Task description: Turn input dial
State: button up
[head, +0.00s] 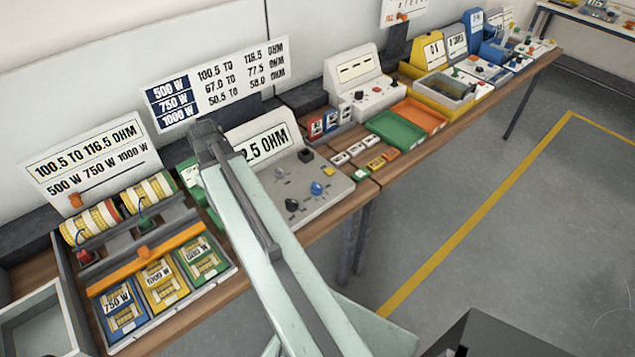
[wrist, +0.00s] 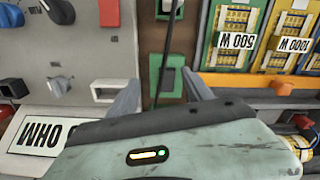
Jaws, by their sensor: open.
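The grey meter unit (head: 340,185) stands right of my arm in the head view, its display reading "2.5 OHM", the left part hidden. Its sloped panel carries a grey dial (head: 279,173), a blue knob (head: 316,187) and black knobs. I cannot tell which is the input dial. In the wrist view, upside down, the grey dial (wrist: 58,85) lies left of my gripper, and a black knob (wrist: 60,10) is at the top. My gripper (wrist: 160,90) is open and empty, with fingers apart. A green block (wrist: 168,78) and thin dark rod show between them. The head view hides the fingertips.
A rack with blue, yellow and green wattage cards (head: 160,285) and an orange bar (head: 145,257) stands left of my arm. Green (head: 398,130) and orange (head: 420,115) trays lie to the right. Small colored tags line the bench edge. The floor in front is clear.

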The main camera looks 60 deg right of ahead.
jog(key=s+d+r, duration=0.1)
jog(key=s+d, duration=0.3)
jog(key=d, duration=0.3)
jog(key=s+d, duration=0.5)
jog(key=d, duration=0.3)
jog(key=m, duration=0.1)
send_over(317, 185)
jog(key=shift+r+p, duration=0.15)
jog(key=shift+p, duration=0.3)
notch_tip(317, 185, down, 8)
jog(key=b, duration=0.8)
jog(key=shift+r, duration=0.1)
jog(key=c, duration=1.2)
jog(key=shift+d, duration=0.25)
grip_shut()
jog(key=shift+a, duration=0.2)
